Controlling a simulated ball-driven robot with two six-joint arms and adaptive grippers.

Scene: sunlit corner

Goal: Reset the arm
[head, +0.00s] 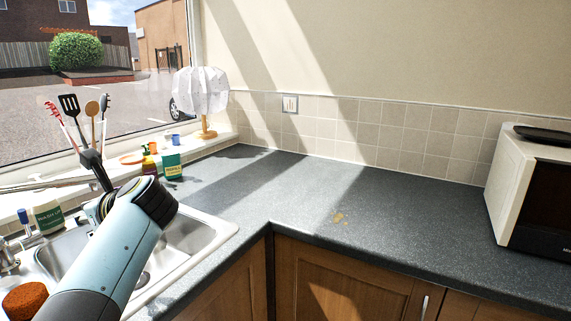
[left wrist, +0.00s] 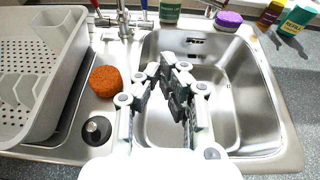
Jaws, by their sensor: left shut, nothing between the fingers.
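My left arm comes in from the lower left of the head view, over the sink (head: 200,238). In the left wrist view my left gripper (left wrist: 177,85) is shut and empty, above the steel sink basin (left wrist: 222,82). It holds none of the things around the sink. My right gripper is in neither view.
An orange-brown sponge (left wrist: 105,81) and a grey dish rack (left wrist: 40,85) lie left of the basin. The faucet (left wrist: 122,20) is behind. A lamp (head: 202,95) and bottles stand by the window. A microwave (head: 530,190) is at right.

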